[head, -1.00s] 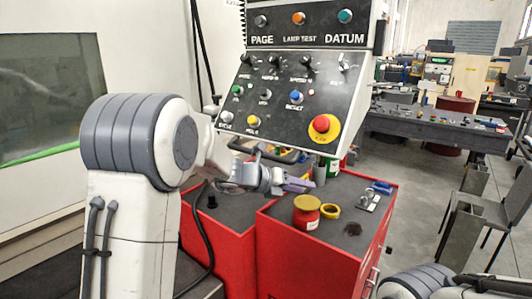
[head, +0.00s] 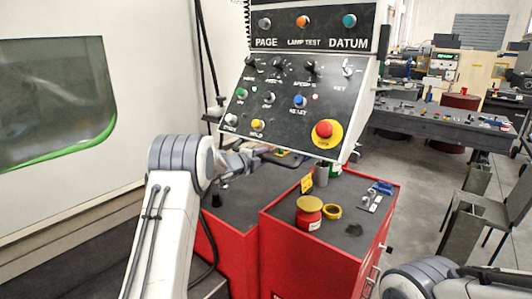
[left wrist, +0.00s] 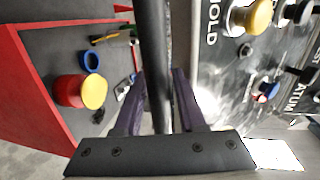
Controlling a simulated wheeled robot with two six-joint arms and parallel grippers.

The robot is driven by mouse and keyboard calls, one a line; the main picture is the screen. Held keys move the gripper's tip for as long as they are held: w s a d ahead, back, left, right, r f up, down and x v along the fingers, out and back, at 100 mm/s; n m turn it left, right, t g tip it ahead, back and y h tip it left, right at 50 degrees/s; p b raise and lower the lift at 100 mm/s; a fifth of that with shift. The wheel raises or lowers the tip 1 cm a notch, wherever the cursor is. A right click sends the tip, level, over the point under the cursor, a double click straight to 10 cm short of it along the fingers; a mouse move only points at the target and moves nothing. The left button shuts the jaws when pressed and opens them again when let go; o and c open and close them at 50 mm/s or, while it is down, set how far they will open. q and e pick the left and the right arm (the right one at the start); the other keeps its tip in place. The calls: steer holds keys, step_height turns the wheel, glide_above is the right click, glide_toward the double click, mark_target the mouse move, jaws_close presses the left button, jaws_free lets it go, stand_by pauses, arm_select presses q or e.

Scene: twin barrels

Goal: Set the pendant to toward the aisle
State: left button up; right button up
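The pendant (head: 285,110) is a dark control panel with labelled buttons and a red stop knob on yellow; it hangs tilted above the red cabinets, its face toward me. A dark handle bar (head: 290,158) runs along its lower edge. My left gripper (head: 262,152) is at that bar, partly hidden beneath the panel. In the left wrist view the bar (left wrist: 158,75) runs between the two purple fingers of my left gripper (left wrist: 160,80), with small gaps seeming to show beside it. The panel face (left wrist: 235,75) is on the right there. My right gripper is out of view.
A machine with a green-edged window (head: 55,100) is on the left. Open floor and a workbench (head: 430,127) lie to the right.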

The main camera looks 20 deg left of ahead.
arm_select(q)
steer(key=shift+w+d+f, duration=0.15)
steer(key=shift+w+d, duration=0.05)
steer(key=shift+w, duration=0.25)
jaws_close()
stand_by(1.2)
